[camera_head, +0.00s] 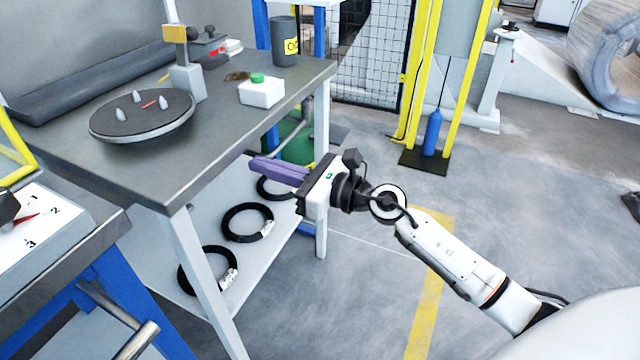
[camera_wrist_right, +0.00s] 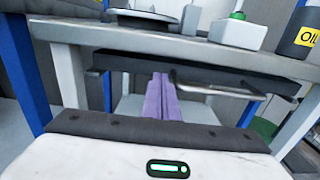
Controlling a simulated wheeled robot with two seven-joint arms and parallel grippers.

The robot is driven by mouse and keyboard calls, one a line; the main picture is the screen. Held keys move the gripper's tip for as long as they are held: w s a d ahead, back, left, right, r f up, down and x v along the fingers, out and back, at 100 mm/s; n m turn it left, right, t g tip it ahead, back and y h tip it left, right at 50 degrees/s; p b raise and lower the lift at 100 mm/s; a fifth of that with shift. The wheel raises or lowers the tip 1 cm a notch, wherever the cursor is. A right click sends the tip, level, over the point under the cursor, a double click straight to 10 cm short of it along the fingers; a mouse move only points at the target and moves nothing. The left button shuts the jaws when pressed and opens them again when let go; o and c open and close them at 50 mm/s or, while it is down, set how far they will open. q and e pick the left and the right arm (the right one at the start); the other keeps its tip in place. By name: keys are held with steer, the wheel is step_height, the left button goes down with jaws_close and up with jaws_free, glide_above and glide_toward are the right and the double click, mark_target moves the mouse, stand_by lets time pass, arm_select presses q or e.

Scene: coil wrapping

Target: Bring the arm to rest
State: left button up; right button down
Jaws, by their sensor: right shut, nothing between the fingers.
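My right arm (camera_head: 455,262) reaches in from the lower right of the head view. Its gripper (camera_head: 256,165) has purple fingers that point left, at the near right side of the grey table, seemingly below the tabletop's height. The fingers are shut together with nothing between them. In the right wrist view the purple fingers (camera_wrist_right: 161,92) lie side by side and point toward the space under the tabletop. My left gripper is not in view.
The table (camera_head: 180,175) carries a round turntable (camera_head: 142,130), a white bottle (camera_head: 262,93) and a dark oil can (camera_head: 285,42). Black coils (camera_head: 247,222) lie on its lower shelf. A control panel (camera_head: 40,225) stands at left. Floor right of the table is mostly clear.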

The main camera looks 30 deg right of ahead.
arm_select(q)
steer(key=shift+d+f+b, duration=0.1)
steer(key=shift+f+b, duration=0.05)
steer(key=shift+b, duration=0.4)
arm_select(e)
steer(key=v, duration=0.8)
steer(key=shift+s, duration=0.15)
